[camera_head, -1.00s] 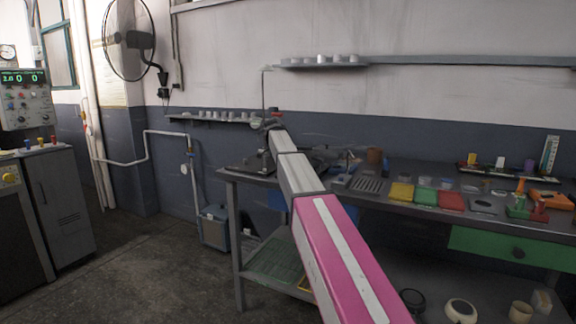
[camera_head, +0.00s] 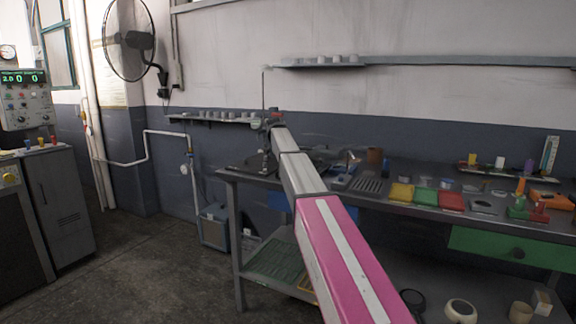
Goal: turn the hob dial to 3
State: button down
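My pink and grey arm reaches over the left end of the workbench, and my gripper (camera_head: 265,168) points down at its far end, low over a dark flat unit (camera_head: 245,170) that may be the hob. The dial is too small and too hidden to make out, so I cannot tell whether the fingers touch it or are open or shut. On the left, a green display (camera_head: 22,77) appears to read 2.8, then 0 and 0.
The workbench (camera_head: 395,208) carries yellow, green and red blocks (camera_head: 426,196) to the right. A wall shelf (camera_head: 440,62) runs above, and a small shelf with several cups (camera_head: 215,118) is behind my gripper. Grey cabinets (camera_head: 62,205) stand at left, with open floor between.

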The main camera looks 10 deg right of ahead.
jog(key=shift+s+d+f, duration=0.2)
jog(key=shift+s+f, duration=0.2)
jog(key=shift+f, duration=0.05)
jog(key=c, duration=1.2)
grip_release()
jog(key=shift+w, duration=0.1)
jog(key=shift+w+r, duration=0.2)
jog(key=shift+r, duration=0.05)
